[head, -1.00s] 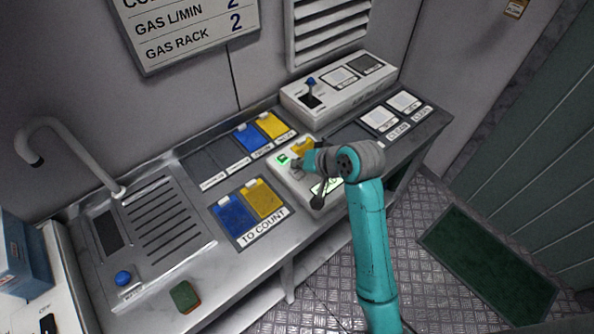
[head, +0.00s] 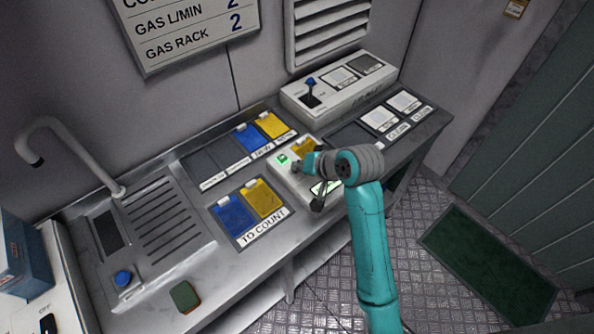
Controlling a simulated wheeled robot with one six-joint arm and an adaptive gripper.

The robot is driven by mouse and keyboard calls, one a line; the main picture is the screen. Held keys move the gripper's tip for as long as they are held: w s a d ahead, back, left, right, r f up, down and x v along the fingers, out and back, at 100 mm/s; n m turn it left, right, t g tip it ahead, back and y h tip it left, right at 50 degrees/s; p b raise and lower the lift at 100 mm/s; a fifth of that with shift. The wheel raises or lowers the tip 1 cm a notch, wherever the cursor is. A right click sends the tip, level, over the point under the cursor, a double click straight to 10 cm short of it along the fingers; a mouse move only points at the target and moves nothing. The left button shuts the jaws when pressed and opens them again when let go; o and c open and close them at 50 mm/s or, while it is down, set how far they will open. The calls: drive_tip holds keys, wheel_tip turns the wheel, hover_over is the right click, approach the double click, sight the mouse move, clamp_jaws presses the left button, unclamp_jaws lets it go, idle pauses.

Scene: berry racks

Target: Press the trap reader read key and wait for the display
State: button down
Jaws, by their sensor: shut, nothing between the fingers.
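The trap reader (head: 278,174) is a pale box on the steel bench, near the middle of the head view. A small green-lit key or lamp (head: 283,159) shows on its top left. A bright green-white display (head: 324,188) shows on its front right, partly covered by my arm; its text cannot be read. A yellow card (head: 304,150) is at the reader's back, partly hidden. My gripper (head: 297,168) is shut and empty, over the reader's top, just right of the green light. Whether its tip touches the reader cannot be told.
Blue and yellow cards lie on the TO COUNT mat (head: 262,229) left of the reader. A lever box (head: 338,88) stands behind. A sink panel with a blue button (head: 123,278) and a green pad (head: 185,296) are at left.

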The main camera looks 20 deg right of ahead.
sight(299, 173)
drive_tip(key=shift+f, duration=0.35)
idle(0.4)
idle(0.3)
drive_tip(key=shift+r, duration=0.9)
drive_tip(key=shift+r, duration=0.1)
drive_tip(key=shift+r, duration=2.45)
